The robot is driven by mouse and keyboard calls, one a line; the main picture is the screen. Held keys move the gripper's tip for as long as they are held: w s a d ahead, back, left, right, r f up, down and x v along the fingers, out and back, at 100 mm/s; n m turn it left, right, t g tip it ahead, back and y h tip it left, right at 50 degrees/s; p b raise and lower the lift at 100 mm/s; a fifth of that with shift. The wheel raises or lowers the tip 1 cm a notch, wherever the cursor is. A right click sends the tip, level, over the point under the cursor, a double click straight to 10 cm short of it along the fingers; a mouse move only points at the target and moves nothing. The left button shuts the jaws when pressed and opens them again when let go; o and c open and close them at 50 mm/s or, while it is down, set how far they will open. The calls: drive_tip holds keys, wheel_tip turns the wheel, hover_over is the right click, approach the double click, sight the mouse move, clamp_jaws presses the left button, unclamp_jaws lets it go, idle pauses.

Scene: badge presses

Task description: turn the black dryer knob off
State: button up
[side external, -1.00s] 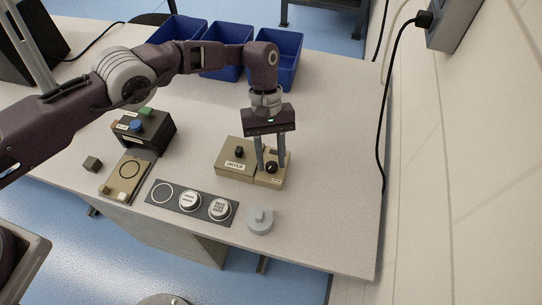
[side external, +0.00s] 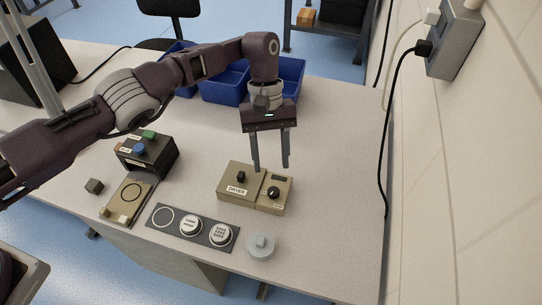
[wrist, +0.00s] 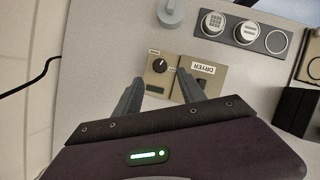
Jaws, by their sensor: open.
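The tan dryer box (side external: 226,193) sits on the table, with a white DRYER label on its left part. A small black knob (side external: 241,177) stands above that label. A round black knob (side external: 273,193) sits on the box's right part, below a small dark window; in the wrist view this knob (wrist: 159,66) shows a white pointer mark. I cannot read its setting. My gripper (side external: 272,168) is open and empty, its fingers pointing down, raised above the box and apart from both knobs. In the wrist view the finger on the right partly covers the DRYER-labelled part.
A dark strip (side external: 206,240) with white round badge parts and a grey round piece (side external: 261,246) lie in front of the box. A black press box (side external: 147,157) with blue and green buttons stands left. Blue bins (side external: 291,76) stand behind. The table's right side is clear.

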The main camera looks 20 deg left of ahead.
sight(274, 191)
drive_tip(key=shift+d+r, duration=0.1)
drive_tip(key=shift+d, duration=0.05)
drive_tip(key=shift+c, duration=1.3)
drive_tip(key=s+t+y, duration=0.1)
drive_tip(key=t, duration=0.1)
drive_tip(key=s+d+t, duration=0.1)
drive_tip(key=s, duration=0.1)
drive_tip(key=shift+d+r+t+y, duration=0.15)
drive_tip(key=shift+d+t+y, duration=0.05)
drive_tip(key=shift+t+y, duration=0.2)
drive_tip(key=shift+s+f, duration=0.15)
drive_tip(key=shift+f, duration=0.15)
wheel_tip(274, 191, down, 7)
drive_tip(key=shift+r, duration=0.2)
drive_tip(key=shift+c, duration=0.5)
clamp_jaws()
